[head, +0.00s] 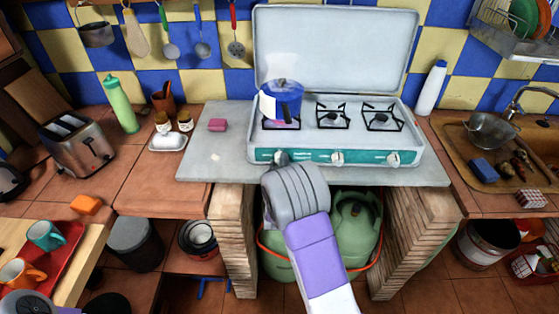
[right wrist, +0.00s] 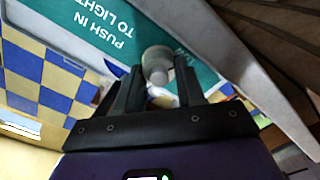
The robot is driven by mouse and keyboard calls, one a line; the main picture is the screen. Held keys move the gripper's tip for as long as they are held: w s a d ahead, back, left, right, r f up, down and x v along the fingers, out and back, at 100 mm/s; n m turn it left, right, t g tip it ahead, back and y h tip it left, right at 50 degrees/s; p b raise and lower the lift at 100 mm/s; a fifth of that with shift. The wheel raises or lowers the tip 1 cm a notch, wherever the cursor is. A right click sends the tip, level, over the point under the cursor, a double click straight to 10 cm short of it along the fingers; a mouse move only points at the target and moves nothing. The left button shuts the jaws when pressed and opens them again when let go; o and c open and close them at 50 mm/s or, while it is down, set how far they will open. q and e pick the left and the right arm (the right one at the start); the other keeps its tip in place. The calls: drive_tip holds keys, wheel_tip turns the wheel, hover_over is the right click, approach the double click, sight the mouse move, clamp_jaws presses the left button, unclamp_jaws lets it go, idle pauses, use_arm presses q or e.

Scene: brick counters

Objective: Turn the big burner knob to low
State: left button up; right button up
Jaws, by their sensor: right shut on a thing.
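The white stove (head: 335,135) stands on the grey counter slab with its lid raised. Its teal front panel carries three knobs. The leftmost knob (head: 281,157), below the burner with the blue pot (head: 284,98), is partly hidden by my right arm in the head view. In the right wrist view this pale round knob (right wrist: 157,64) sits between the two dark fingers of my right gripper (right wrist: 156,84), which is shut on it. "PUSH IN TO LIGHT" is printed beside it. The knob's pointer setting cannot be read. My left gripper is not in view.
The middle knob (head: 337,158) and right knob (head: 393,159) are clear of my arm. Green gas cylinders (head: 352,232) stand below the slab between brick pillars (head: 232,240).

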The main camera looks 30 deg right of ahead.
drive_tip(key=shift+n+p, duration=0.3)
drive_tip(key=shift+n, duration=0.4)
drive_tip(key=shift+f+n, duration=0.1)
drive_tip(key=shift+n, duration=0.2)
drive_tip(key=o, duration=1)
drive_tip(key=shift+o, duration=0.2)
drive_tip(key=p+v, duration=0.1)
drive_tip(key=v, duration=0.6)
drive_tip(key=shift+s+a, duration=0.2)
